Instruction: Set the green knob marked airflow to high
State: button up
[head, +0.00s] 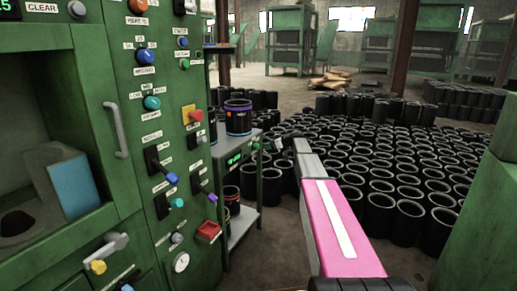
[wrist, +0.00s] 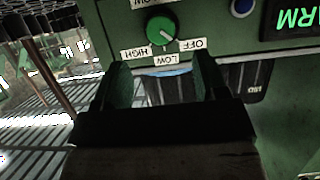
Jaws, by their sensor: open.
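The green knob (wrist: 162,30) sits on a green panel in the upper middle of the wrist view, which is upside down. Labels reading HIGH, LOW and OFF surround it; another label at the top edge is cut off. Its white pointer slants toward the lower right of the picture, around the OFF side; the exact setting is hard to tell. My gripper (wrist: 160,75) is open, its two fingers apart and empty, short of the knob and not visibly touching it. In the head view my gripper (head: 284,144) is small and dark beside the small box on the stand.
A black sleeve (head: 238,120) with coloured bands stands on the box (head: 234,158) with a green display. The tall green control panel (head: 150,130) with many knobs is at left. Many black sleeves (head: 380,180) cover the floor at right.

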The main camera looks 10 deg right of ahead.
aim_at(256, 147)
jog(key=x, duration=0.8)
jog(key=shift+f, duration=0.1)
jog(key=c, duration=0.9)
